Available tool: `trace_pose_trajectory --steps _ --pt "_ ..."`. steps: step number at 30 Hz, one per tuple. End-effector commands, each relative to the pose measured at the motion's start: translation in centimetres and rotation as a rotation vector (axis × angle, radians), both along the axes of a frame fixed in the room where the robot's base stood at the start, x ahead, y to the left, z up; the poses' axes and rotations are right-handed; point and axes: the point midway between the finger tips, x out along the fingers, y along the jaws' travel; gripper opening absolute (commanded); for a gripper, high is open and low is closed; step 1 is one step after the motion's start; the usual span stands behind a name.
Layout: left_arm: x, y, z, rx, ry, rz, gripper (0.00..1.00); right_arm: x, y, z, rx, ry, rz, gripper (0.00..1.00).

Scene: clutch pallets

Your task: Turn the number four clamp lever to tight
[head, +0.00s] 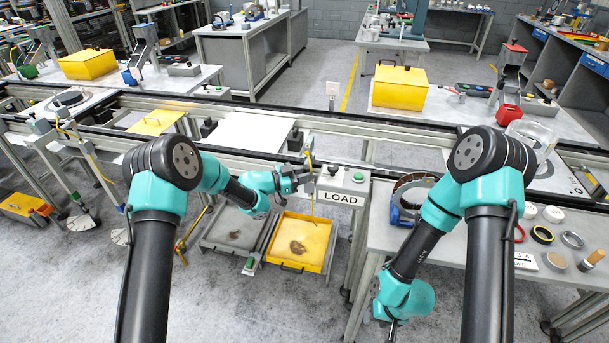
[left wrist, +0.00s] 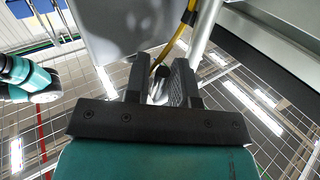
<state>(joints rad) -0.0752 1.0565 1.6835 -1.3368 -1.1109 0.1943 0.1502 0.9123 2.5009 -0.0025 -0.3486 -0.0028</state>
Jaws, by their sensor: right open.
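I cannot pick out a lever marked number four in either view. My left gripper (head: 304,181) is beside the grey LOAD box (head: 340,186), just below the conveyor's near rail. In the left wrist view its two fingers (left wrist: 158,72) stand apart, with a yellow hose (left wrist: 176,40) and a grey post (left wrist: 207,25) beyond them. No held thing is clear between the fingers. My right gripper (head: 392,326) points down near the right table's front edge, and its fingertips are barely visible. White pallet plates lie on the conveyor, one in the middle (head: 254,134).
A yellow tray (head: 327,268) and a grey tray (head: 216,247) sit low beneath the conveyor. The right table (head: 460,255) bears a metal ring (head: 413,188), a blue part (head: 397,215) and several small rings. A clear cylinder (head: 533,140) stands at the right.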

Motion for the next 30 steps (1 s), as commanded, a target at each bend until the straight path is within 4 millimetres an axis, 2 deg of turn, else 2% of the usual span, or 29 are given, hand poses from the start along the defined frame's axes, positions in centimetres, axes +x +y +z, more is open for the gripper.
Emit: trace_pose_trajectory --steps 1,7,14,24,30 --pt "0.00 0.01 0.00 0.000 0.000 0.000 0.19 0.00 0.00 0.00 0.000 0.000 0.000 0.43" --pt "-0.02 0.03 -0.01 0.000 0.000 0.000 0.00 0.00 0.00 0.00 0.000 0.000 0.000 0.43" --pt "-0.03 -0.01 -0.04 -0.007 0.002 -0.001 0.00 0.00 0.00 0.00 0.000 0.000 0.000 0.43" --pt "-0.23 -0.73 -0.19 -0.180 0.052 0.000 0.00 0.00 0.00 0.00 0.000 0.000 0.000 0.43" --pt "-0.25 -0.78 -0.08 -0.211 0.059 0.000 0.00 0.00 0.00 0.00 0.000 0.000 0.000 0.43"
